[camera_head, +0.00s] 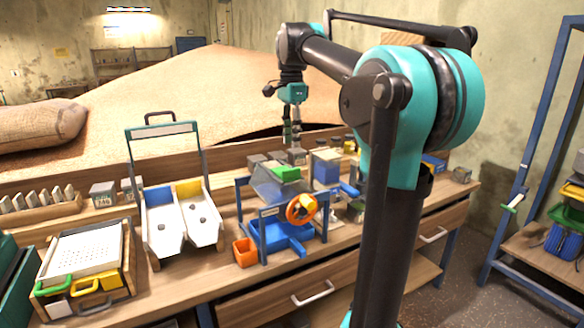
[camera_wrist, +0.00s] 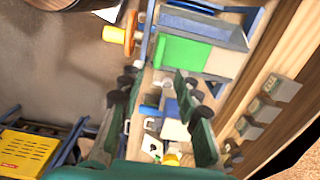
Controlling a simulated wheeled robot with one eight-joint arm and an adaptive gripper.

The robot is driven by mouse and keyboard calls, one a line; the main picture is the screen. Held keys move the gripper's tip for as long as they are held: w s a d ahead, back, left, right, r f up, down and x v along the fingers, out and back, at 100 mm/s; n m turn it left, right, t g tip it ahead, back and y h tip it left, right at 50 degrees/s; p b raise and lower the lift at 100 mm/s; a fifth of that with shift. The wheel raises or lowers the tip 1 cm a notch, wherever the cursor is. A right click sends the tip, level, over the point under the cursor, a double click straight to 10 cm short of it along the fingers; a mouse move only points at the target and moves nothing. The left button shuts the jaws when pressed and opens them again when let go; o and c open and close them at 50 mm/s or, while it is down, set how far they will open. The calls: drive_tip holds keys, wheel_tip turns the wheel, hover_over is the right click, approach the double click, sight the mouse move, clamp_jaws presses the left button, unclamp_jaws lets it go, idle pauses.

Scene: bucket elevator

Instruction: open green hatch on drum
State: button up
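The green hatch (camera_head: 286,173) lies on top of the grey drum (camera_head: 268,187), which sits in a blue frame (camera_head: 263,232) on the bench. An orange wheel with a yellow hub (camera_head: 301,208) is on the drum's front side. My gripper (camera_head: 292,137) points down above and behind the drum, apart from the hatch. In the wrist view the green hatch (camera_wrist: 183,53) is ahead of the fingertips, and the hatch appears flat against the drum. My gripper (camera_wrist: 155,84) is open there, with nothing between its fingers close by.
A two-channel chute (camera_head: 183,218) stands left of the drum. An orange bin (camera_head: 246,252) sits at the frame's front left. Grey blocks (camera_head: 258,162) and a blue box (camera_head: 326,166) stand behind and right. A grain heap (camera_head: 200,97) lies beyond the bench.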

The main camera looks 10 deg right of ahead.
wheel_tip(320, 180, down, 10)
drive_tip(key=shift+r, duration=0.1)
idle(0.4)
clamp_jaws()
